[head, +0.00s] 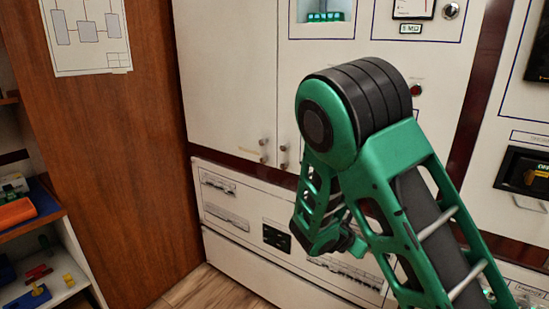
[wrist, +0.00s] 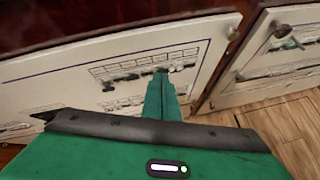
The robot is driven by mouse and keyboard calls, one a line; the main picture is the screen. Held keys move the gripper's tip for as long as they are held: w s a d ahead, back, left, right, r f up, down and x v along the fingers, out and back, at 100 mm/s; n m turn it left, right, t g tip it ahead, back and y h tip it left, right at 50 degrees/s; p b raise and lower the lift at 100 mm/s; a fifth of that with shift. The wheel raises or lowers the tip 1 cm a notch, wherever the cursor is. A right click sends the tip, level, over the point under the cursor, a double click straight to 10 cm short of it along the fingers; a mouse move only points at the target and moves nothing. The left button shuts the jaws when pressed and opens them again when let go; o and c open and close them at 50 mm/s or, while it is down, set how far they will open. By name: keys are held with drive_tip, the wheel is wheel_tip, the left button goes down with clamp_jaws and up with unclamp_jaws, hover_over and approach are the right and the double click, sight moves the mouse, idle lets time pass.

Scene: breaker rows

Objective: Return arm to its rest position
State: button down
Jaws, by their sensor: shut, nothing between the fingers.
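My green and black arm fills the middle and right of the head view, bent at the elbow, with its far end pointing down. In the wrist view my gripper (wrist: 163,78) points at a white breaker panel (wrist: 60,95). Its green fingers are together with nothing between them. I cannot tell whether the fingertips touch the panel. The white panel with breaker rows (head: 225,200) also shows in the head view, low behind my arm.
White cabinet doors (head: 225,80) with small knobs stand above the breaker panel. A brown wooden side (head: 105,170) and shelves with an orange box (head: 15,213) are at left. A black switch marked OFF (head: 525,172) is at right. Wooden floor (wrist: 285,120) shows in the wrist view.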

drive_tip(key=s+d+r+m+g+y, duration=0.1)
drive_tip(key=s+d+r+m+g, duration=0.25)
drive_tip(key=s+d+m, duration=0.45)
drive_tip(key=s+d+r+m+g+y, duration=0.25)
drive_tip(key=s+d+r+m, duration=0.2)
drive_tip(key=s+m, duration=0.5)
drive_tip(key=s+a+r+m+y, duration=0.1)
drive_tip(key=s+r+m+y, duration=0.1)
drive_tip(key=s+m, duration=0.4)
drive_tip(key=s+r+m+g+y, duration=0.1)
drive_tip(key=s+r+m, duration=0.4)
drive_tip(key=s, duration=1)
drive_tip(key=shift+s+a+m+y, duration=0.15)
drive_tip(key=shift+a+m+y, duration=0.35)
drive_tip(key=shift+m, duration=0.65)
drive_tip(key=shift+d, duration=0.1)
drive_tip(key=shift+w+f+g, duration=0.3)
drive_tip(key=shift+w, duration=0.35)
